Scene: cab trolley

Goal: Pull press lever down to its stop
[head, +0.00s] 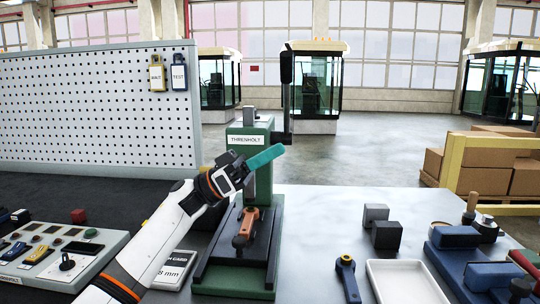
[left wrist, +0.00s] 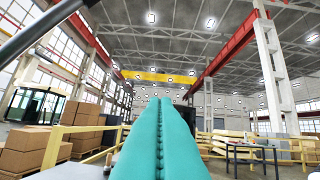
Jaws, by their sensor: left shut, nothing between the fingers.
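The green bench press (head: 248,134) with a THRENHOLT label stands on the table in the middle of the head view. Its lever (head: 287,95) is a black bar standing upright at the right of the press head, with a thicker grip at the top. My left gripper (head: 274,153) has teal fingers, shut and empty, in front of the press head and below the lever's grip. The fingers point right and slightly up in the head view. In the left wrist view the shut fingers (left wrist: 160,110) point into the open hall. A dark bar crosses that view's upper left corner.
An orange part (head: 246,224) sits on the press base. A pegboard (head: 95,110) stands at left, above a control panel (head: 60,250). To the right are dark blocks (head: 386,234), a white tray (head: 405,283), a blue-handled tool (head: 346,275) and blue items (head: 456,237).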

